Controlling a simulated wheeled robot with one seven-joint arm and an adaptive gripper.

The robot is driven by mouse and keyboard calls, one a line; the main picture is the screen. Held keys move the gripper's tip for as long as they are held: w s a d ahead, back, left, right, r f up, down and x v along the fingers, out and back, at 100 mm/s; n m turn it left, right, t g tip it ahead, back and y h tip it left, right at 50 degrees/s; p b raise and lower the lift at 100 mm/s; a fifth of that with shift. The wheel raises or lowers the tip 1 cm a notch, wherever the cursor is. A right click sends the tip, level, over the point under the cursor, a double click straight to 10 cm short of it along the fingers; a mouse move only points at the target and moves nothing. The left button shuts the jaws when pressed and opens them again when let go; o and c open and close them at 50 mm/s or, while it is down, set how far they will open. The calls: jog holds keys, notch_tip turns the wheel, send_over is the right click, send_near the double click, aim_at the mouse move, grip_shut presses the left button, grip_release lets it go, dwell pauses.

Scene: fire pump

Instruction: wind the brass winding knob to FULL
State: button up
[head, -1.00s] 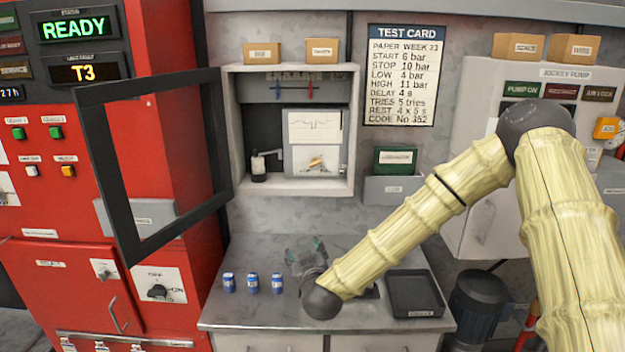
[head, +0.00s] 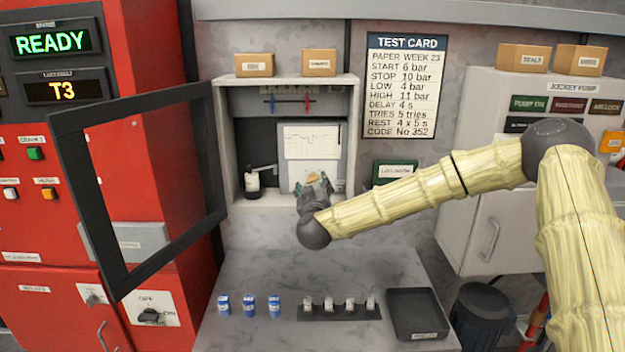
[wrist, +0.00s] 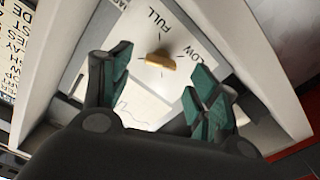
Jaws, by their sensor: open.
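The brass winding knob (wrist: 160,61) sits on a white plate (wrist: 135,25) marked FULL and LOW, and shows between my fingers in the wrist view. A dark mark on the plate is beside it. My gripper (wrist: 160,85) is open, its two green-padded fingers apart on either side of the knob's line, not touching it as far as I can see. In the head view my gripper (head: 316,190) is in front of the lower part of the recorder cabinet (head: 352,140) and hides the knob there.
The cabinet's dark-framed door (head: 62,200) stands open at the left. A black-and-white bottle (head: 252,182) stands inside on the left. Below, the bench (head: 260,275) holds several blue cans (head: 249,306), a rack of small jars (head: 340,312) and a black tray (head: 418,314).

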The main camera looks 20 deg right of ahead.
aim_at(313, 180)
jog(key=shift+p+x, duration=0.4)
jog(key=shift+x, duration=1.25)
jog(key=c, duration=1)
